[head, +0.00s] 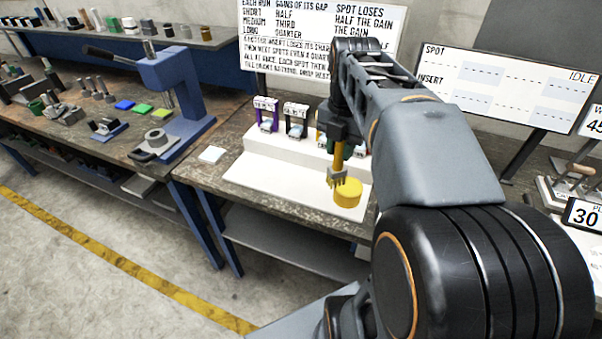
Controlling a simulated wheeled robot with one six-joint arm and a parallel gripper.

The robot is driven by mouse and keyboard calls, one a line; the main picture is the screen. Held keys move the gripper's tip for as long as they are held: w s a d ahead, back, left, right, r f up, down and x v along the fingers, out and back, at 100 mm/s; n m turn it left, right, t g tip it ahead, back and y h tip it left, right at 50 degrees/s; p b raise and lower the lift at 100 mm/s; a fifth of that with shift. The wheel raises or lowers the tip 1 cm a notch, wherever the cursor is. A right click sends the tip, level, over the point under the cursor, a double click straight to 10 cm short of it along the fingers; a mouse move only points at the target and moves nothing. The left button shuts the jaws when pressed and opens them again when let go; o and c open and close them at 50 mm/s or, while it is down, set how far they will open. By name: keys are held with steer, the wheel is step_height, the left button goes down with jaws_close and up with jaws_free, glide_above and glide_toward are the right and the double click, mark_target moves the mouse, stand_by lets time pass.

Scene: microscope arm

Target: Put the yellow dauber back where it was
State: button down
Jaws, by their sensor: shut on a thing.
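A round yellow pot or pad (347,193) sits on the white board (285,184), just below and slightly right of the dauber's lower end. I cannot tell whether the dauber touches it. My arm hides the area to the right of it.
A blue press (178,95) stands on the left bench. The board's left part is clear.

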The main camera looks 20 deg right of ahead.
steer(key=w+a+f+p, duration=0.1)
steer(key=w+f+p, duration=0.1)
steer(key=w+f, duration=1)
steer(key=shift+w+a+f, duration=0.3)
steer(key=shift+w+a, duration=0.05)
steer(key=shift+w, duration=0.1)
steer(key=shift+f, duration=0.2)
steer(key=c, duration=0.9)
jaws_free()
steer(key=shift+r, duration=0.1)
